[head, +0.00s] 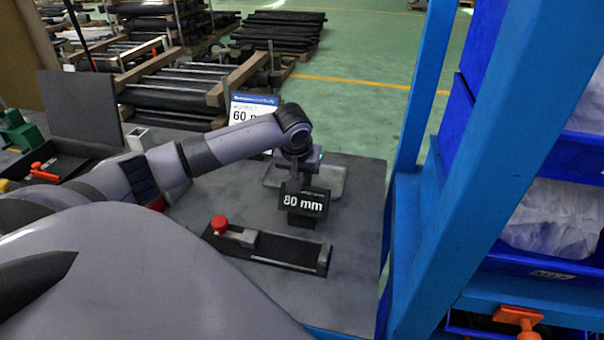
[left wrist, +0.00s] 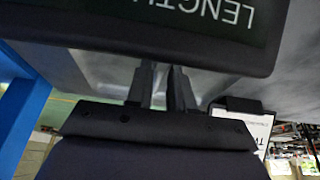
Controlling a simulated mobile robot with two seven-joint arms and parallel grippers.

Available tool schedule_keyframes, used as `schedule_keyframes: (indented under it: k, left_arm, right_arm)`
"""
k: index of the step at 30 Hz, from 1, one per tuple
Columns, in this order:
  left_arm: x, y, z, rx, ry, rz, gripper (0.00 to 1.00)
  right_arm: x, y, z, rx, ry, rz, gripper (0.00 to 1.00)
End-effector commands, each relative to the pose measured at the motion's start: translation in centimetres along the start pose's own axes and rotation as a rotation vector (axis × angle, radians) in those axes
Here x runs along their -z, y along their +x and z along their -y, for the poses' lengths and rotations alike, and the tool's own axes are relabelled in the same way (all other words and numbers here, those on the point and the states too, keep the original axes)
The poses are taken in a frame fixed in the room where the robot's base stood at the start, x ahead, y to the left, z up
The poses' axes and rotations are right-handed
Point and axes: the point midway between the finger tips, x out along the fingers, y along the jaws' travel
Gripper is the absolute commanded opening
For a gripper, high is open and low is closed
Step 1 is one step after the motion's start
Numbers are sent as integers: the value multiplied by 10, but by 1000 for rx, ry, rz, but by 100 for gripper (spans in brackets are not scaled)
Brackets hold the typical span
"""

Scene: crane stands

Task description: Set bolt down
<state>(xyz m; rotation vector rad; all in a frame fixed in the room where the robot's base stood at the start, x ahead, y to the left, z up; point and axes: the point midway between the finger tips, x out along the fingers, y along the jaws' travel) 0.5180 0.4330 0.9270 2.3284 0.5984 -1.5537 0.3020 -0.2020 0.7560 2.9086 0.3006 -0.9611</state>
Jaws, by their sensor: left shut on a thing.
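My left gripper (head: 297,172) is at the metal tray (head: 337,182), behind the black display block (head: 303,201) that reads "80 mm". In the left wrist view its two fingers (left wrist: 161,88) are close together with a narrow gap. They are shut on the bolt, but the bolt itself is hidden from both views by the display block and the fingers. I cannot tell whether the bolt touches the tray. My right gripper is not in view.
A black measuring fixture with a red knob (head: 219,223) lies in front of the display on the grey table (head: 358,222). A "60 mm" sign (head: 252,108) stands behind my arm. A blue rack post (head: 421,110) rises at the right. The table's right part is clear.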

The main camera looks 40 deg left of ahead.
Motion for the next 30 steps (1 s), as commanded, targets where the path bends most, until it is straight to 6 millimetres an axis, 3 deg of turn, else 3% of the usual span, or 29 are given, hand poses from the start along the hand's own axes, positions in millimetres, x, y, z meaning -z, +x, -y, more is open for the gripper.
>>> schedule_keyframes:
  k: [10,11,13,23,30]
  left_arm:
    - [-1,3,0,-1,0,-1,0]
    - [-1,3,0,-1,0,0,25]
    - [-1,3,0,-1,0,-1,47]
    - [0,1,0,-1,0,-1,47]
    - [0,-27,0,-2,2,-4,47]
  right_arm:
    - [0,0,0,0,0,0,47]
    - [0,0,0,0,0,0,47]
    - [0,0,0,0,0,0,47]
    - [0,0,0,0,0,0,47]
    - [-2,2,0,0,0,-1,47]
